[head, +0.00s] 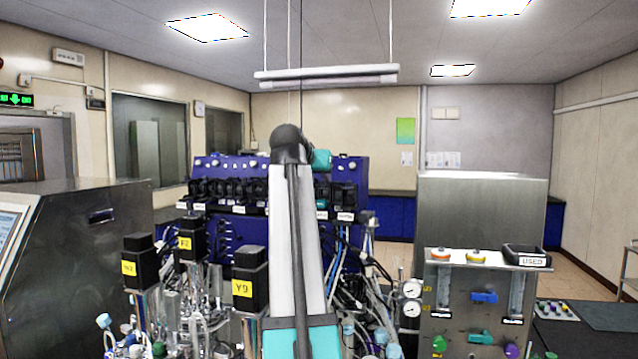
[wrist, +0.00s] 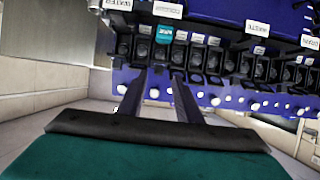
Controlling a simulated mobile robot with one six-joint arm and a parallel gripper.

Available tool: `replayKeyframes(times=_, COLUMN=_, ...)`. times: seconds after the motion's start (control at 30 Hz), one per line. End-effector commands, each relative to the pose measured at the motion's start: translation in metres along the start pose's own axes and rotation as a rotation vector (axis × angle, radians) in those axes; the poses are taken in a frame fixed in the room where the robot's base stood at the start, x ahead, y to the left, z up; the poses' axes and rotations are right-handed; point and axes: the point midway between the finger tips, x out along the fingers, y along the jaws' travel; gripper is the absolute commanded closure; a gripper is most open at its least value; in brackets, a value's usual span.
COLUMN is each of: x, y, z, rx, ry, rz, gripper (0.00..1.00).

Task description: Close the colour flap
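A row of black pump heads runs along the blue cabinet (head: 265,165), which also fills the top of the wrist view (wrist: 225,12). One part in this row is teal (wrist: 165,34), unlike the black ones beside it.
A steel panel with gauges and knobs (head: 475,305) stands at the right, with a black tray marked USED (head: 527,257) on top. A steel cabinet (head: 80,265) stands left.

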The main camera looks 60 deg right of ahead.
Motion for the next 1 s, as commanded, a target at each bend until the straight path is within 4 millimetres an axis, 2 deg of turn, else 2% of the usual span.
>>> replayKeyframes(times=0.1, x=0.017, y=0.003, z=0.001, rx=0.000, ry=-0.001, rz=0.001, gripper=0.69)
replayKeyframes(times=0.3, x=0.031, y=0.005, z=0.001, rx=0.000, ry=-0.001, rz=0.000, gripper=0.69)
replayKeyframes(times=0.67, x=0.033, y=0.005, z=0.001, rx=-0.001, ry=0.000, rz=-0.001, gripper=0.69)
replayKeyframes(times=0.87, x=0.033, y=0.004, z=0.001, rx=-0.001, ry=0.000, rz=-0.003, gripper=0.97)
replayKeyframes(times=0.9, x=0.055, y=0.004, z=-0.012, rx=-0.002, ry=-0.003, rz=-0.006, gripper=0.98)
replayKeyframes(times=0.93, x=0.045, y=0.004, z=-0.005, rx=-0.003, ry=-0.001, rz=-0.006, gripper=0.98)
replayKeyframes(times=1.0, x=0.038, y=0.002, z=-0.001, rx=-0.003, ry=0.002, rz=-0.007, gripper=0.97)
